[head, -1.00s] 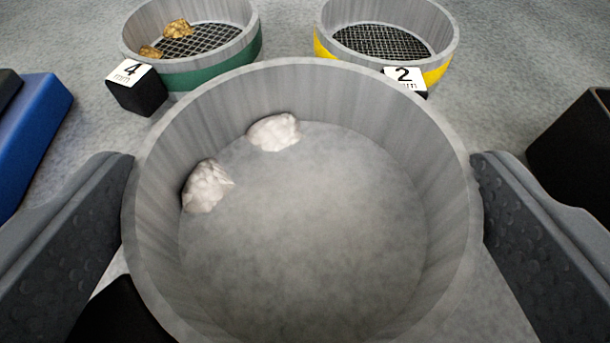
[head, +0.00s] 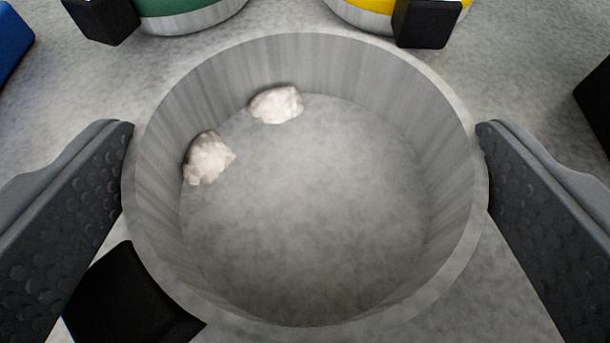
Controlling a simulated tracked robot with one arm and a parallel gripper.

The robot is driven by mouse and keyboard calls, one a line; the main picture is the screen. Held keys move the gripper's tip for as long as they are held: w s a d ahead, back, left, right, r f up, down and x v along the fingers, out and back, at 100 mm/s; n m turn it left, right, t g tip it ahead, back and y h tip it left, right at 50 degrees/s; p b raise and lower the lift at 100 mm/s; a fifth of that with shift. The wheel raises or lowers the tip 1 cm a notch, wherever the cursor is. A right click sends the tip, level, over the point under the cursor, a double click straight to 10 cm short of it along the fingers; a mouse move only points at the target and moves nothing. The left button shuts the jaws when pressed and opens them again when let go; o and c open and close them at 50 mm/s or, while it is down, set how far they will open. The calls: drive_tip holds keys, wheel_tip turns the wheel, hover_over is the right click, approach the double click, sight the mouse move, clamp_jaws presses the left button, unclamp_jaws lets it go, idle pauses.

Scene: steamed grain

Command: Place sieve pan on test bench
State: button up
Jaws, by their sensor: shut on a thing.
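The sieve pan (head: 165,205) is a round grey pan with a solid floor and a tall wall. It fills the middle of the head view and holds two whitish lumps (head: 275,105) at its back left. My gripper (head: 305,185) is shut on the pan, with one dark textured finger against each side of its wall. The grey speckled bench surface (head: 300,12) shows around the pan. A black block (head: 130,300) shows at the pan's lower left and seems to be attached to it. The pan's underside is hidden, so I cannot tell whether it touches the bench.
Behind the pan stand a green-banded sieve (head: 195,12) at left and a yellow-banded sieve (head: 360,14) at right, each with a black block in front. A blue object (head: 12,40) is at the left edge and a black one (head: 597,105) at the right edge.

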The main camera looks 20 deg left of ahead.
drive_tip(key=shift+s+f, duration=0.15)
drive_tip(key=shift+f, duration=0.2)
drive_tip(key=o, duration=1.6)
drive_tip(key=shift+f, duration=0.2)
drive_tip(key=shift+r, duration=0.6)
drive_tip(key=p+v, duration=0.1)
drive_tip(key=v, duration=1.1)
drive_tip(key=shift+r, duration=0.3)
